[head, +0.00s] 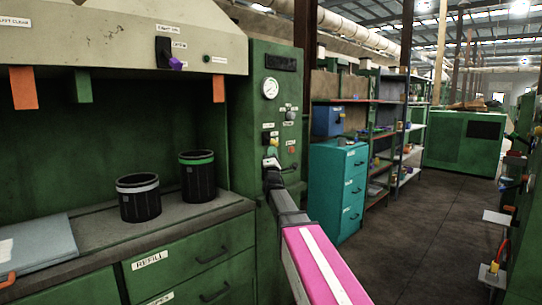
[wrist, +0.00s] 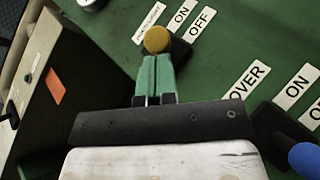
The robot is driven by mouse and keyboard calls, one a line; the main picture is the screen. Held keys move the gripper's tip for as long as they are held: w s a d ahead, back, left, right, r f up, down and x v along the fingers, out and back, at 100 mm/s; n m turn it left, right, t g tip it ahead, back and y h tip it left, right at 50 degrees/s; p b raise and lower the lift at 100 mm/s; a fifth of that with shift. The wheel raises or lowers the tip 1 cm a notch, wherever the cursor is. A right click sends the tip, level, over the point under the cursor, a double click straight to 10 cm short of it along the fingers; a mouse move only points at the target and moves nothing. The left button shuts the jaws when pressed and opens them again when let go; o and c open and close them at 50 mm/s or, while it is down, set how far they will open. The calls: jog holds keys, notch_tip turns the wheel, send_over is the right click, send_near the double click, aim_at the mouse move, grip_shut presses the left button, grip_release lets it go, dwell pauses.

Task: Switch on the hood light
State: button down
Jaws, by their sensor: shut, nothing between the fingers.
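A switch with a round yellow knob (wrist: 157,39) on a dark base sits on the green panel in the wrist view. ON and OFF labels are beside it; the label at its upper left is too blurred to read surely. My gripper (wrist: 155,60) is shut and empty, its green fingertips right at the knob; I cannot tell whether they touch it. In the head view my gripper (head: 271,157) is at the green panel (head: 260,205), below a gauge. The hood (head: 100,35) is at the upper left, with a purple-knobbed switch (head: 175,64) on its front.
A blue-handled switch (wrist: 304,157) with an ON label is at the lower right in the wrist view. Two dark canisters (head: 138,197) stand on the counter (head: 85,245) under the hood. A teal cabinet (head: 336,190) stands right of the panel; the aisle floor (head: 420,240) is clear.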

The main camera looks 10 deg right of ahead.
aim_at(276, 142)
jog(key=shift+s+d+r+n+g+y, duration=0.2)
jog(key=shift+r+n+g+y, duration=0.15)
jog(key=shift+n+y, duration=0.4)
jog(key=shift+s+d+r+n+g+y, duration=0.1)
jog(key=shift+s+r+n+g+y, duration=0.15)
jog(key=shift+n+y, duration=0.5)
jog(key=r+n, duration=0.1)
jog(key=r+g+y, duration=0.1)
jog(key=r+n, duration=0.1)
jog(key=shift+s+d+r+n+g+y, duration=0.25)
jog(key=shift+s+r+n+g+y, duration=0.05)
jog(key=shift+r, duration=0.1)
jog(key=shift+s+f, duration=0.1)
jog(key=shift+f, duration=0.05)
